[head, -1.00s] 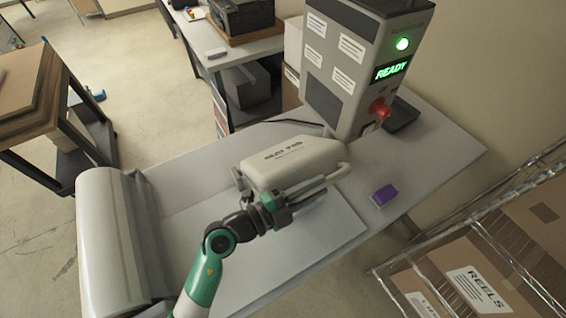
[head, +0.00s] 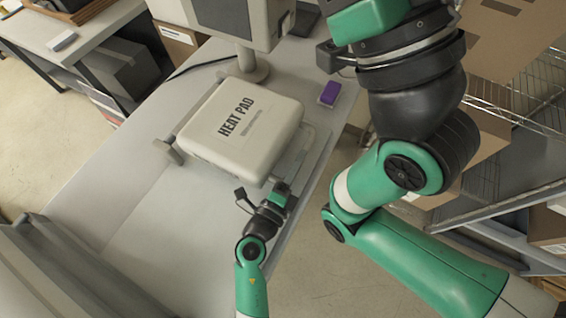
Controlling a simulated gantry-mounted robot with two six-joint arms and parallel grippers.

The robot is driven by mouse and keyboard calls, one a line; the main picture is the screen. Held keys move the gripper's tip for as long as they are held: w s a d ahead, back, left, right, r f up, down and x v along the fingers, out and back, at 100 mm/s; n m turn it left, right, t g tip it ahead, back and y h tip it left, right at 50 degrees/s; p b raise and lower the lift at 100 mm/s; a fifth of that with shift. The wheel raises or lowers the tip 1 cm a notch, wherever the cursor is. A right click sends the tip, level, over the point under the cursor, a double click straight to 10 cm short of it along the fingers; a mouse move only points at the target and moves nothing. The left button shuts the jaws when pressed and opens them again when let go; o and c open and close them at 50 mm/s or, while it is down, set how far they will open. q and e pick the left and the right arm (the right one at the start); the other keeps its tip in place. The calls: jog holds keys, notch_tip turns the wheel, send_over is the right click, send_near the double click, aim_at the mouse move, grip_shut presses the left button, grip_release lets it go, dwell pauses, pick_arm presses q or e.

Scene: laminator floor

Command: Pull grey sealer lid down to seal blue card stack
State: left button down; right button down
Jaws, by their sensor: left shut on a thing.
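The sealer lid (head: 241,132) is a thick pale grey block marked HEAT PAD, on the bench beside the machine's post, with its marked top face towards me. My left gripper (head: 283,192) is at the lid's near right corner, shut on what looks like its handle bar, though the contact is small and partly hidden. A flat pale edge shows beneath the lid's right side. I see no blue card stack; anything under the lid is hidden. My right arm crosses the right side close to the camera, and its fingertips are not in view.
A purple block (head: 330,93) lies on the bench (head: 110,185) near its right edge. A large grey roller housing (head: 50,270) fills the lower left. Wire shelving (head: 515,95) with cartons stands at the right.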

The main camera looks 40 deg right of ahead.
pick_arm(q)
jog(key=shift+a+f, duration=0.1)
jog(key=shift+f, duration=0.65)
jog(key=c, duration=1.1)
grip_release()
jog(key=o, duration=0.4)
jog(key=shift+w, duration=0.1)
jog(key=shift+r, duration=0.2)
jog(key=shift+a+r, duration=0.15)
jog(key=shift+a, duration=0.15)
jog(key=p+v, duration=0.3)
jog(key=v, duration=0.8)
